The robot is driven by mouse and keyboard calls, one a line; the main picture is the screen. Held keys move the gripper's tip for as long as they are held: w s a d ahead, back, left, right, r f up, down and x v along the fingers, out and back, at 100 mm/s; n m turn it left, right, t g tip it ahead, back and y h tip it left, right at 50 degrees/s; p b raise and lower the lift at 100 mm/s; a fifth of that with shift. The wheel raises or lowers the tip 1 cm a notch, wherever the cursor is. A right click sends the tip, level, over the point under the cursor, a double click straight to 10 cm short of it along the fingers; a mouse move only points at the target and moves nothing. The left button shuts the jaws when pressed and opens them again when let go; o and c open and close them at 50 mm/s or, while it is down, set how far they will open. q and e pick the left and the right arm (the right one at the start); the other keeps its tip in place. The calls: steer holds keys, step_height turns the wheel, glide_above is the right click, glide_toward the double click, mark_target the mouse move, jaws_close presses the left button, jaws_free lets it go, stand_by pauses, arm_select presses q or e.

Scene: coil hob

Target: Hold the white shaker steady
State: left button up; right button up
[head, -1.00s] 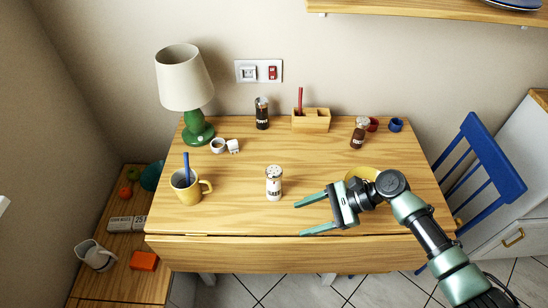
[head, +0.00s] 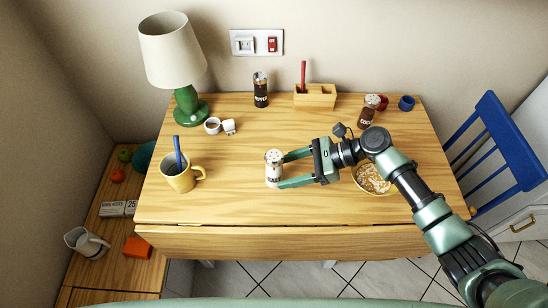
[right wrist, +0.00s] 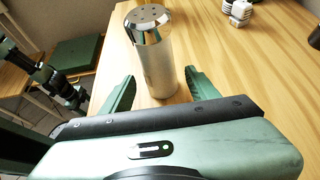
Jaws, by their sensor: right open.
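The white shaker (head: 273,172) stands upright on the wooden table, with a shiny perforated metal cap and dark lettering on its front. My right gripper (head: 283,171) is open, low over the table at the shaker's right. Its two green fingers point left, with the tips reaching the shaker's near side. In the right wrist view, the shaker (right wrist: 156,60) stands between and slightly beyond the spread fingertips. I cannot tell whether either finger touches it. I cannot make out my left gripper.
A bowl (head: 373,180) sits beneath my right arm. A dark bottle (head: 261,90) and wooden holder (head: 315,97) stand at the back.

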steer(key=shift+x, duration=1.45)
steer(key=shift+a+r, duration=0.1)
steer(key=shift+c, duration=0.3)
steer(key=c, duration=0.8)
